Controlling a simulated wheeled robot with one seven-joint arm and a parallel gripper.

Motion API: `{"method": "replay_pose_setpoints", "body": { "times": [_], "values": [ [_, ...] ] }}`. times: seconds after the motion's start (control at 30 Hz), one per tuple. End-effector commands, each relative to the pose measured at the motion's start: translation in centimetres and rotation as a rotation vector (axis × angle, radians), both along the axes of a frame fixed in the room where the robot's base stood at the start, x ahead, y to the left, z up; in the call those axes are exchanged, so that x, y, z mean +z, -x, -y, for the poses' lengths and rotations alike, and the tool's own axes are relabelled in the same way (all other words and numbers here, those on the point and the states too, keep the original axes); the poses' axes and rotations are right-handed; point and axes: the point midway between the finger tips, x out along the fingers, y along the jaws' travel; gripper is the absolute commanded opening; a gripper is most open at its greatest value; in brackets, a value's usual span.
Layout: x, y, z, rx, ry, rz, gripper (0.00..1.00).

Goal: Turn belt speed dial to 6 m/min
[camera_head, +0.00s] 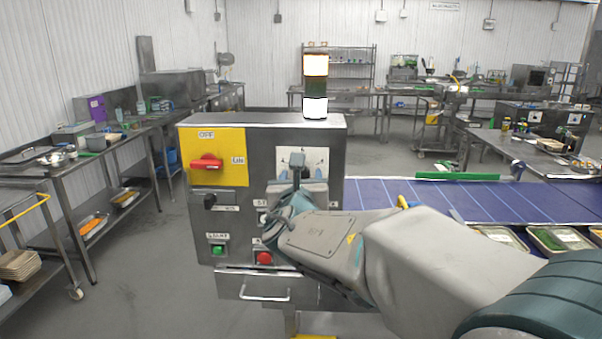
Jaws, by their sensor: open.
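A grey metal control cabinet (262,138) stands in front of me. On its upper right is a white dial plate (318,157) with blue marks, which I take for the belt speed dial. My gripper (297,170) is in front of this plate and hides much of it, including most of the knob. The pointer setting and the numbers cannot be read. My gripper is open; whether its fingers touch the knob cannot be told. My arm comes in from the lower right.
The cabinet also carries a red switch (206,162) on a yellow plate, a black knob (210,201), a green button (218,250) and a red button (264,258) close to my wrist. A blue conveyor belt (400,193) runs right, with food trays (556,240) in front.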

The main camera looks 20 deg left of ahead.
Motion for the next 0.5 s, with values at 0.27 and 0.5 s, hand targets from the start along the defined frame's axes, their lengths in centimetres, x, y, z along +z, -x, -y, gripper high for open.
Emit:
{"method": "replay_pose_setpoints", "body": {
  "times": [0.27,0.5],
  "values": [
    [-0.02,-0.92,-0.23,0.001,0.001,0.000,0.54],
    [-0.03,-0.90,-0.22,0.001,0.001,0.000,0.35]
  ]
}}
